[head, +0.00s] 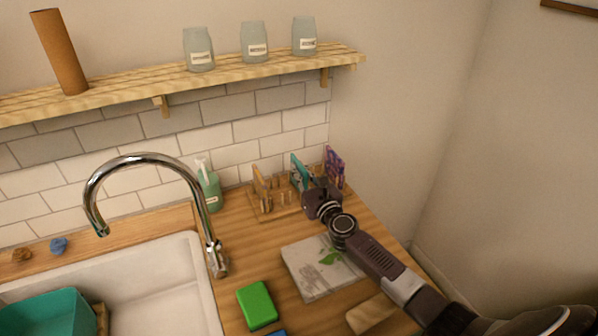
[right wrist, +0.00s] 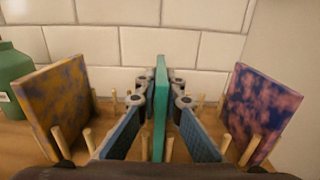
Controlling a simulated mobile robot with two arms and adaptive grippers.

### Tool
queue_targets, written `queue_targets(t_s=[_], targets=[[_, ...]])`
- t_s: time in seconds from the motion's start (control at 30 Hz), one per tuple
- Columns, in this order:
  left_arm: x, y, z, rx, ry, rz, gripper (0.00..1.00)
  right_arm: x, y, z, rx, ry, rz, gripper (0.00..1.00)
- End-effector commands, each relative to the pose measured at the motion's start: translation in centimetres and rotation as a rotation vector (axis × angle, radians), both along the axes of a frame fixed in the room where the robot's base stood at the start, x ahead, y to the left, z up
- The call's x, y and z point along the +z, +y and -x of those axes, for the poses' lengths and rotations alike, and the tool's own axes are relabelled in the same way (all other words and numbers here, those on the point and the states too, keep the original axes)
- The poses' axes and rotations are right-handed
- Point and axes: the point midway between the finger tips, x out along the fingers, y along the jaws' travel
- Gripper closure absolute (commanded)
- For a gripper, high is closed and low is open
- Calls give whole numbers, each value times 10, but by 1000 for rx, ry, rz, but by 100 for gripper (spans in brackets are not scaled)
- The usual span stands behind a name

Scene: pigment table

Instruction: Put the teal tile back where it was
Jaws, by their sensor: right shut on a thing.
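The teal tile (right wrist: 160,105) stands upright and edge-on between the two fingers of my right gripper (right wrist: 160,90), which is shut on it. In the head view the teal tile (head: 299,172) shows behind my right gripper (head: 308,192), over the wooden peg rack (head: 268,214). In the right wrist view the tile's lower end is among the rack's pegs (right wrist: 168,148). I cannot tell whether its bottom edge touches the rack's base. My left gripper is not in view.
A yellow-purple tile (right wrist: 54,100) stands left in the rack and a purple-pink tile (right wrist: 258,108) stands right. A green soap bottle (head: 209,188) is left of the rack.

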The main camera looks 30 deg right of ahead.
Motion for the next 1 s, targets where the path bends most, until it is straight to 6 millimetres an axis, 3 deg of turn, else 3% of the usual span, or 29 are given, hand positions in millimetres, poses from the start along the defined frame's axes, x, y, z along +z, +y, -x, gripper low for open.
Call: queue_targets(t_s=[0.13, 0.17, 0.3, 0.7, 1.0], targets=[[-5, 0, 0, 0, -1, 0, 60, -4, 0, 0, 0, -1, -1, 100], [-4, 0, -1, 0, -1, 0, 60, -4, 0, 0, 1, 0, -1, 90], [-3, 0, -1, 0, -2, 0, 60, -4, 0, 0, 0, 1, 0, 75], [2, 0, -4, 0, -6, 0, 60, 2, 0, 2, 0, 1, 2, 75], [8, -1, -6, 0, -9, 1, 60, -1, 3, 52, 1, 3, 0, 75]])
